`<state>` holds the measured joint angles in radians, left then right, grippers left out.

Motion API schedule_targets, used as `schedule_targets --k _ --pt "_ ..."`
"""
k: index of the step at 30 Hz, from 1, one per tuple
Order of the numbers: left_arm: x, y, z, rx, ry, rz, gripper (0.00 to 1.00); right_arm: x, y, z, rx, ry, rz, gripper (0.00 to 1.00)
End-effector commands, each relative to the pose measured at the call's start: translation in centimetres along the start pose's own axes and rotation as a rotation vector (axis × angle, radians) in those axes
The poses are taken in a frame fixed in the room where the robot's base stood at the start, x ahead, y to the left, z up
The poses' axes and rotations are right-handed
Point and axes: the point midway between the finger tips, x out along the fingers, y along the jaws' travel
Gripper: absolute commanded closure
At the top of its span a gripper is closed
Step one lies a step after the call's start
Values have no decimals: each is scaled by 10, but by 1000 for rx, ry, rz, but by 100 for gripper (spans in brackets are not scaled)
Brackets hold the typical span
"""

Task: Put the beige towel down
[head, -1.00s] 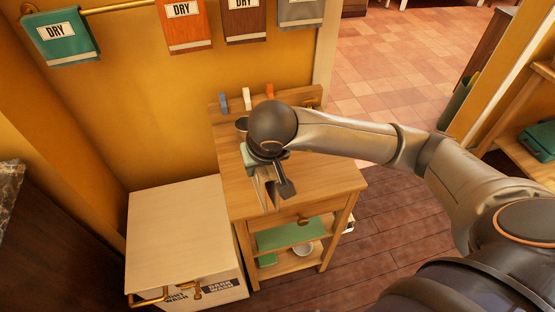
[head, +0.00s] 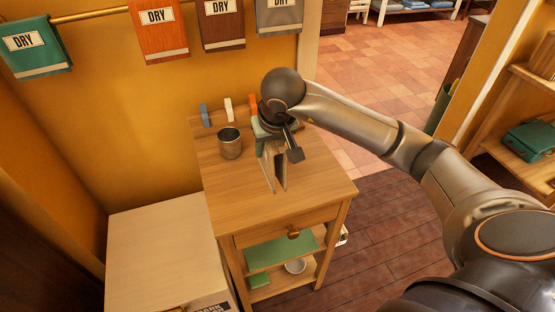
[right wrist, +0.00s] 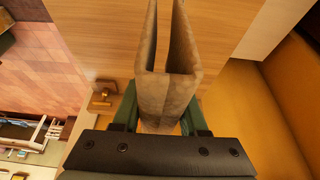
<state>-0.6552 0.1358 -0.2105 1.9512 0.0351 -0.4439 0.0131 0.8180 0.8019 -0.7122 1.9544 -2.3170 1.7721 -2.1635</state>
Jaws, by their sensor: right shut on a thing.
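The beige towel (head: 268,168) hangs folded, with two flaps pointing down, over the top of the wooden stand (head: 225,190). My right gripper (head: 272,135) is shut on it at its upper fold. In the right wrist view the towel (right wrist: 168,85) sits between the green fingers (right wrist: 160,118), with its two flaps spread slightly over the wood. I cannot tell whether its lower edges touch the stand's top. My left gripper is not in view.
A metal cup (head: 230,143) stands on the stand, left of the towel. Blue, white and orange pegs (head: 229,110) line its back edge. A pale cabinet (head: 155,245) is at lower left. Towels marked DRY (head: 161,30) hang on a brass rail. The stand's front top is clear.

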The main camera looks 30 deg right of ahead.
Motion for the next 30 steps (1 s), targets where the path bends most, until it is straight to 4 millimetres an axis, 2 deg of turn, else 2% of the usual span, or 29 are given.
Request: schedule_targets --k 3,11,16,29,30 --pt "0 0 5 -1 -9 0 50 17 13 1 2 0 2 100" --pt "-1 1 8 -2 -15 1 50 38 27 2 3 -1 2 100" --pt "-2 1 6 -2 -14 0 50 58 25 11 1 0 -2 100" --pt "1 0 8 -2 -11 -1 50 66 25 13 0 5 0 100" --pt "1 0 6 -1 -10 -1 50 66 25 14 0 4 0 55"
